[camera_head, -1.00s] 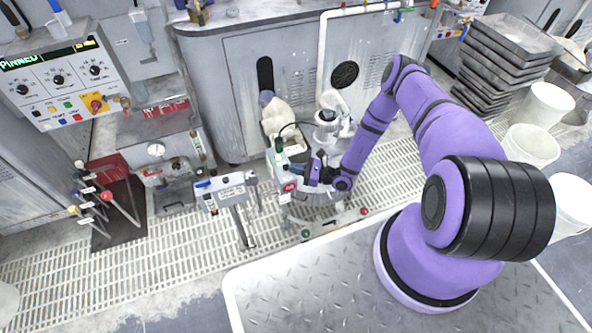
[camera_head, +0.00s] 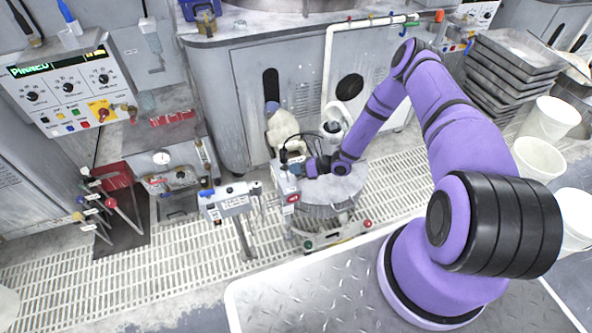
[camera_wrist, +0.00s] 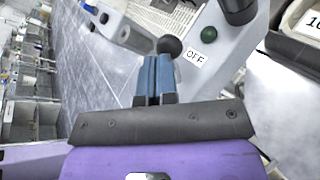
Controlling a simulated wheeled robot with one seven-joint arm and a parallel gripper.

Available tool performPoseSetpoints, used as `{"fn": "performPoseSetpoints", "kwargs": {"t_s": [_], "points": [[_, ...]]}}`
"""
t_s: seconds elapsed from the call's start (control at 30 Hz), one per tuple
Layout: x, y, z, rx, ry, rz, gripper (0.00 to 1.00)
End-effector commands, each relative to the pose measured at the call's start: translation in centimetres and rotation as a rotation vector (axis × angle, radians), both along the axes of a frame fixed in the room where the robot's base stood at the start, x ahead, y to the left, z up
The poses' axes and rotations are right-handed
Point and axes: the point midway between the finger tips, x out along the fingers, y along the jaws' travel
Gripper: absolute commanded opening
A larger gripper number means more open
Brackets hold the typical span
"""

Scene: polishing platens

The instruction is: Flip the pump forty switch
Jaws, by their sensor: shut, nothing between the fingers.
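In the wrist view, my gripper (camera_wrist: 152,80) is shut, with its two blue fingers together. The fingertips are just below and left of a round black knob (camera_wrist: 168,46), and I cannot tell whether they touch it. The knob stands on a light grey panel (camera_wrist: 225,62) with an "OFF" label (camera_wrist: 195,58) to its right. In the head view, my gripper (camera_head: 304,168) is at the upper right side of a small grey box (camera_head: 287,184) with a red round mark (camera_head: 292,198). The knob cannot be made out there. No "pump forty" wording is readable.
Floor grating (camera_head: 180,258) lies in front.

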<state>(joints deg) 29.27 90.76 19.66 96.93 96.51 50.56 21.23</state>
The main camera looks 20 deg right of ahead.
Motion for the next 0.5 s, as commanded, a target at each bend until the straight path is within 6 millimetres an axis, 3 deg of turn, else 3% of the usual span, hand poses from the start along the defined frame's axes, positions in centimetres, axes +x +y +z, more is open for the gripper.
{"fn": "performPoseSetpoints", "kwargs": {"t_s": [0.5], "points": [[0.0, 0.0, 1.4, -0.001, -0.003, 0.001, 0.00]]}}
